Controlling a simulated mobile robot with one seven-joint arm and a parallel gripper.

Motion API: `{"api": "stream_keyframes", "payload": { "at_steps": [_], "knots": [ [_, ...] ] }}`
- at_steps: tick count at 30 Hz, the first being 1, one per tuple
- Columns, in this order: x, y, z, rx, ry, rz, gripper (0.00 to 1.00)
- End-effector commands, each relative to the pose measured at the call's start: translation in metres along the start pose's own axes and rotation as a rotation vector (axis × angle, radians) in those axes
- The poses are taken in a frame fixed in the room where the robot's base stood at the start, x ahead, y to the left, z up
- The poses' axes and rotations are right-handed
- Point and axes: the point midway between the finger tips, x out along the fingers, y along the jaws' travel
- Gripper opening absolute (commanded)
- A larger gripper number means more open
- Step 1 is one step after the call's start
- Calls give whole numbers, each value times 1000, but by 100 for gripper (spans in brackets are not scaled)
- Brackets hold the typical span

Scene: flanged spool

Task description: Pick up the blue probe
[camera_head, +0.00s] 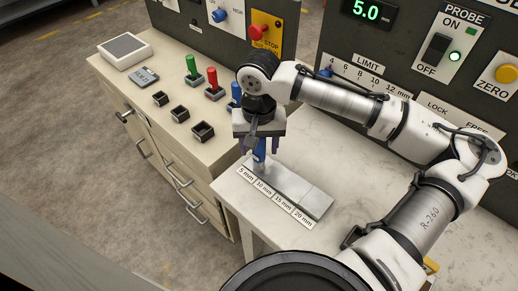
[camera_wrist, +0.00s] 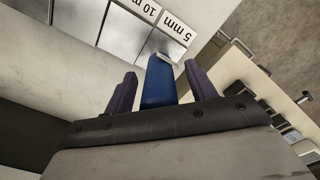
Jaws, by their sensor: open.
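The blue probe (camera_head: 259,157) appears upright, its lower end at the 5 mm end of the grey step block (camera_head: 288,193). My gripper (camera_head: 261,150) points down over it, with the upper part of the probe hidden by the gripper. In the wrist view the probe (camera_wrist: 158,83) lies between the two purple fingers of my gripper (camera_wrist: 161,70), with a visible gap on each side. The fingers are open and not closed on it. The block's 5 mm and 10 mm labels show beyond the probe.
A beige cabinet (camera_head: 205,150) at the left carries green, red and blue handled pieces and several small black square holders (camera_head: 203,132). A control panel (camera_head: 400,60) with switches and a scale stands behind. The white table (camera_head: 350,160) is clear right of the block.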

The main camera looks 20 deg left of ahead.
Motion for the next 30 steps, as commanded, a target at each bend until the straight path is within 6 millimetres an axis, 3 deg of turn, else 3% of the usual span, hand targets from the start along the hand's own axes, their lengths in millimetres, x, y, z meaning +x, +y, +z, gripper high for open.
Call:
{"api": "stream_keyframes", "payload": {
  "at_steps": [8,21,30],
  "knots": [
    [6,0,0,-1,0,-1,56],
    [5,0,0,0,0,0,2],
    [2,0,0,0,1,0,0]
  ]
}}
